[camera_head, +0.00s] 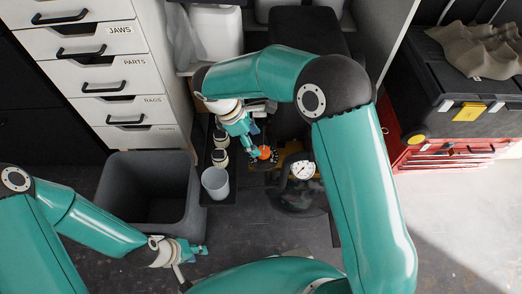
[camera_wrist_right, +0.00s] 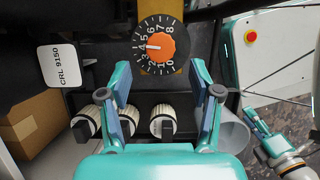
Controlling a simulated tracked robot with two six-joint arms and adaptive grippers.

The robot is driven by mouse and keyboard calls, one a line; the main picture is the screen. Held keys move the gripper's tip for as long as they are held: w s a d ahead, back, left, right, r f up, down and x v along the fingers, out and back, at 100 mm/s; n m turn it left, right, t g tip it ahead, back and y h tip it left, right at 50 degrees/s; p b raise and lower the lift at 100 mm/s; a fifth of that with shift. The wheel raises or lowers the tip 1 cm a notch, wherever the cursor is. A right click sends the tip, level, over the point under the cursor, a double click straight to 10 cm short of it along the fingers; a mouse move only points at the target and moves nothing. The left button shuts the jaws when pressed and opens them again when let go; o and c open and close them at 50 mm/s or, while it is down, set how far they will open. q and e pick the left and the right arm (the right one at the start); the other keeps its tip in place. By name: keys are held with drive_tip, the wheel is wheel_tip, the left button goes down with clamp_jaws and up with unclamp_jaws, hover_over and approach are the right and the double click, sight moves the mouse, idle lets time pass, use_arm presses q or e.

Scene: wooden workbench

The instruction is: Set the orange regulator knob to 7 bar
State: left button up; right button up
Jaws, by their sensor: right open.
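The orange regulator knob (camera_head: 264,152) shows beside the tips of my right gripper (camera_head: 250,147) in the head view. In the right wrist view the knob (camera_wrist_right: 160,47) sits at the centre of a black numbered dial (camera_wrist_right: 172,23). Its white pointer mark faces left, around the 4 or 5; the exact reading is too small to tell. My right gripper (camera_wrist_right: 158,70) is open and empty, with its fingertips on either side, just below the knob in the picture. My left gripper (camera_head: 195,258) is away at the lower left; its fingers look apart and empty.
A round pressure gauge (camera_head: 303,170) is right of the knob. A black tray (camera_head: 212,193) holds several cylindrical parts and a pale cup (camera_head: 215,182). A grey bin (camera_head: 110,185) stands left, below white drawers (camera_head: 100,75). A red toolbox (camera_head: 440,155) is at right.

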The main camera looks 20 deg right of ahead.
sight(262, 150)
drive_tip(key=b+x, duration=0.1)
drive_tip(key=x, duration=0.4)
drive_tip(key=c, duration=1.2)
drive_tip(key=shift+o, duration=0.3)
drive_tip(key=shift+m, duration=0.3)
